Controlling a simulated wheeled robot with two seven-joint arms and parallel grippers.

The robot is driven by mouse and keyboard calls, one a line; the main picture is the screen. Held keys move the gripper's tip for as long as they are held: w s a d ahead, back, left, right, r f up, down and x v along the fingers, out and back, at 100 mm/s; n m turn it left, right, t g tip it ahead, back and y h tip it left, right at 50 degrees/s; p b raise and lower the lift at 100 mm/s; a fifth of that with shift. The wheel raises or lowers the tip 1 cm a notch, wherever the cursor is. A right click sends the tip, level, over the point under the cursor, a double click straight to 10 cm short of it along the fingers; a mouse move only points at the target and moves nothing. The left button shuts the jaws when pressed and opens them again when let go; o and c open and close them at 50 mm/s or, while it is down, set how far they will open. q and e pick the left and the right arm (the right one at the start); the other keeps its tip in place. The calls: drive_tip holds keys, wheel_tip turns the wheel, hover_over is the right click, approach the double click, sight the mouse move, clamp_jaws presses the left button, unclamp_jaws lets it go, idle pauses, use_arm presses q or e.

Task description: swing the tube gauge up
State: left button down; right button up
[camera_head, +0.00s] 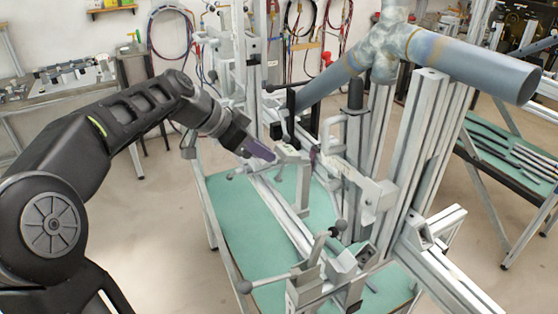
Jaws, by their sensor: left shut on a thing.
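The frame jig (408,150) is a stand of upright aluminium profiles, carrying a welded blue-grey tube frame (470,68) at its top. My left gripper (288,154) reaches in from the left to the middle of the jig. Its purple fingers are shut on a small grey metal piece, which looks like part of the tube gauge (289,150). The rest of the gauge is hard to tell apart from the clamps and brackets around it. My right gripper is not in view.
Toggle clamps with black knobs (244,287) stick out at the jig's front. A green-topped base (245,228) lies below. Benches with parts stand at left (75,92) and right (520,175).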

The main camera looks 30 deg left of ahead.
sight(280, 152)
use_arm(q)
drive_tip(key=shift+w+d+r, duration=0.15)
drive_tip(key=shift+w+r, duration=0.05)
drive_tip(key=shift+r, duration=0.2)
drive_tip(key=shift+w+d+r, duration=0.1)
drive_tip(key=shift+w+r, duration=0.1)
drive_tip(key=shift+r, duration=0.2)
drive_tip(key=shift+r+p, duration=0.1)
drive_tip(key=shift+p, duration=0.25)
drive_tip(key=shift+w+d+r+p, duration=0.2)
drive_tip(key=shift+w+r+p, duration=0.1)
drive_tip(key=shift+r, duration=0.1)
drive_tip(key=shift+w+d+r+p, duration=0.25)
drive_tip(key=shift+w+r+p, duration=0.05)
drive_tip(key=shift+r, duration=0.05)
drive_tip(key=shift+w+d+r+p, duration=0.35)
drive_tip(key=shift+w+r+p, duration=0.15)
drive_tip(key=shift+p, duration=0.05)
drive_tip(key=shift+w+d+r, duration=0.15)
drive_tip(key=shift+w, duration=0.1)
